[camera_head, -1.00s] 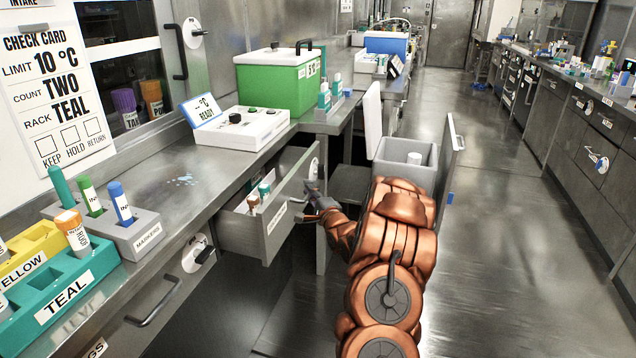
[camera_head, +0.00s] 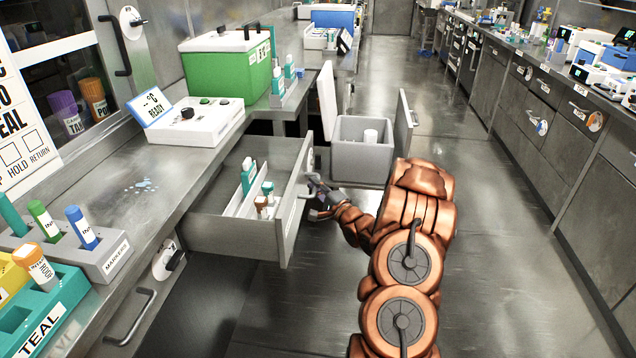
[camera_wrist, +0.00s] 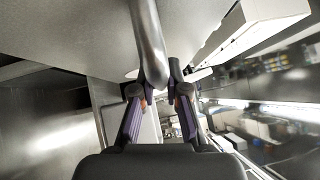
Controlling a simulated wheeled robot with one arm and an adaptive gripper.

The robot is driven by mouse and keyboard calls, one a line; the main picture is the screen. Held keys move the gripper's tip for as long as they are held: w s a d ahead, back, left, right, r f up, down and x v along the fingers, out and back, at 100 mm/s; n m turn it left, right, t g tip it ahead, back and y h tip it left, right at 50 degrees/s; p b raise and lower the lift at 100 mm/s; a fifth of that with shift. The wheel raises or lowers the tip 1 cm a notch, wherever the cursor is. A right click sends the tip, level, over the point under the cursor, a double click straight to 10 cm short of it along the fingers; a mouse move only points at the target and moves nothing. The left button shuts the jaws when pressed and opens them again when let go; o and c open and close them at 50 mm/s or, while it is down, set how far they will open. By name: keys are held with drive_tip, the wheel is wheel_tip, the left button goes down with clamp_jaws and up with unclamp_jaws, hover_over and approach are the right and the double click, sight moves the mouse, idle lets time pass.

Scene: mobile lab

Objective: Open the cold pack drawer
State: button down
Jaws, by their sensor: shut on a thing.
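The grey metal drawer (camera_head: 235,238) under the left counter is pulled well out. A pale divider (camera_head: 238,195), teal-capped bottles (camera_head: 248,178) and small brown-and-white vials (camera_head: 264,204) show inside. The label on its front is too oblique to read. My gripper (camera_head: 318,190) is at the outer side of the drawer front and hides its handle in the head view. In the wrist view the rounded metal handle (camera_wrist: 148,45) runs down between the fingers of my gripper (camera_wrist: 160,95), which is shut on it.
A grey open cooler box (camera_head: 362,160) with a raised lid stands just beyond the drawer. The green box (camera_head: 225,68) and white control unit (camera_head: 200,125) sit on the counter. The aisle floor (camera_head: 470,220) on the right is clear.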

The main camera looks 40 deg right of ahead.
drive_tip(key=shift+s+d, duration=0.1)
idle(0.3)
drive_tip(key=c, duration=1.2)
unclamp_jaws()
drive_tip(key=s, duration=0.4)
drive_tip(key=s+f, duration=0.1)
drive_tip(key=s, duration=0.6)
drive_tip(key=shift+s+f, duration=0.3)
drive_tip(key=shift+s, duration=0.1)
